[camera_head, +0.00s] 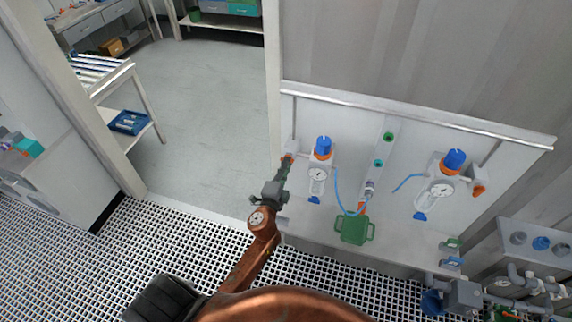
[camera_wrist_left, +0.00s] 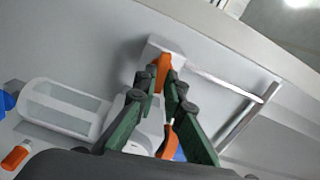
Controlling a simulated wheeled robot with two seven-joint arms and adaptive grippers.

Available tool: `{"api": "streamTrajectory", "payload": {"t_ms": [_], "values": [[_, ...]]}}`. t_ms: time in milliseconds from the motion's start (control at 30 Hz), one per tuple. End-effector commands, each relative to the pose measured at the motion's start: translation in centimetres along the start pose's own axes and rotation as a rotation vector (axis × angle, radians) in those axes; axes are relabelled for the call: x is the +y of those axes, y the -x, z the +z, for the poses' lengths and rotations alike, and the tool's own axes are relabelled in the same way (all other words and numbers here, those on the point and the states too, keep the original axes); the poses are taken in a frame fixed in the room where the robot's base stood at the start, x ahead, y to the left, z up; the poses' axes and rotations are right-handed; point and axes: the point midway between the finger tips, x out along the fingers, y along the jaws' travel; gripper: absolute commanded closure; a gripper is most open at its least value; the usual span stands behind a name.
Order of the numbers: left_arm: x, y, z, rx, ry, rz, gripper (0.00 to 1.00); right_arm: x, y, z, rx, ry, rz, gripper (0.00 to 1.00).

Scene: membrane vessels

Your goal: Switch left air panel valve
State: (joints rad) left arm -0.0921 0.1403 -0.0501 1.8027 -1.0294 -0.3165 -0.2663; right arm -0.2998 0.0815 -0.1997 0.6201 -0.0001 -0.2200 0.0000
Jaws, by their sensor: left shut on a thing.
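The white air panel (camera_head: 400,150) is fixed on the wall under a rail. Its left valve has an orange handle (camera_head: 288,156), mostly covered by my fingers in the head view. My left gripper (camera_head: 286,165) reaches it from below and is shut on this handle. In the left wrist view, the orange handle (camera_wrist_left: 163,66) shows between the green fingers of my left gripper (camera_wrist_left: 161,84), against a white fitting. The left regulator (camera_head: 320,165), with blue knob and gauge, is just right of it. My right gripper is out of view.
The right regulator (camera_head: 440,180) has its own orange valve handle (camera_head: 479,189). A blue hose (camera_head: 337,190) hangs near the left regulator. A green two-handled object (camera_head: 354,228) is below the panel. Pipes (camera_head: 500,290) stand at lower right. A doorway opens at left.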

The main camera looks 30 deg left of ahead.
Motion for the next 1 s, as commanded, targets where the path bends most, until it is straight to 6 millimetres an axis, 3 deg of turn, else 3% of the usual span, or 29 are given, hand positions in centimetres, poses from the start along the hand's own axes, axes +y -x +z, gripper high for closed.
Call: {"api": "streamTrajectory", "payload": {"t_ms": [400, 900, 933, 1000], "values": [[0.14, 0.02, -0.03, 0.001, -0.159, 0.001, 1.00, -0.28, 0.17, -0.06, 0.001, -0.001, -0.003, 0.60], [0.19, 0.03, -0.04, 0.001, -0.174, 0.001, 1.00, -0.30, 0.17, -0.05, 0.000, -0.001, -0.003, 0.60], [0.20, 0.03, -0.03, 0.001, -0.174, 0.001, 0.89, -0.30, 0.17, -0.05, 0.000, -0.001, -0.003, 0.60], [0.19, 0.03, -0.03, 0.001, -0.173, 0.001, 0.84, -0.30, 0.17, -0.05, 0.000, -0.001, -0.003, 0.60]]}}
